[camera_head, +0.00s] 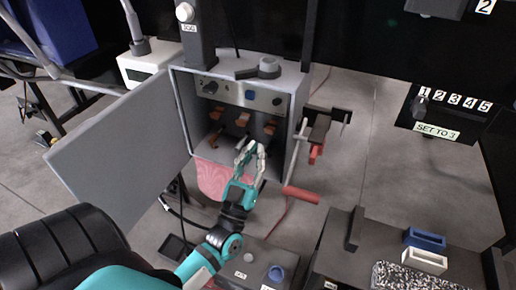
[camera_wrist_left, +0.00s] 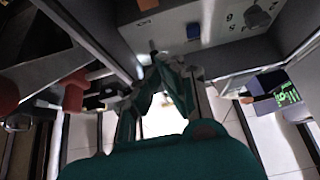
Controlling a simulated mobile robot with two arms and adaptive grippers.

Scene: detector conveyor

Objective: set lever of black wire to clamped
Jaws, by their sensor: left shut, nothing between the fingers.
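An open grey box (camera_head: 300,85) stands in the middle of the head view. Several brown levers (camera_head: 243,120) show inside it, below a panel with knobs (camera_head: 228,90). I cannot tell which lever belongs to the black wire, nor how it is set. A dark cable (camera_head: 171,208) hangs below the box. My left gripper (camera_head: 251,150) is shut and empty in front of the box's lower opening, near the levers; I see no contact. The left wrist view shows its fingers (camera_wrist_left: 172,62) below the knob panel (camera_wrist_left: 200,28). My right gripper is not in view.
The box's door (camera_head: 120,150) stands open to the left. A crank with a red handle (camera_head: 301,194) is close on the right. A pink-red sheet (camera_head: 212,178) hangs at the box's lower edge. A dark table with blue and white blocks (camera_head: 425,239) stands lower right.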

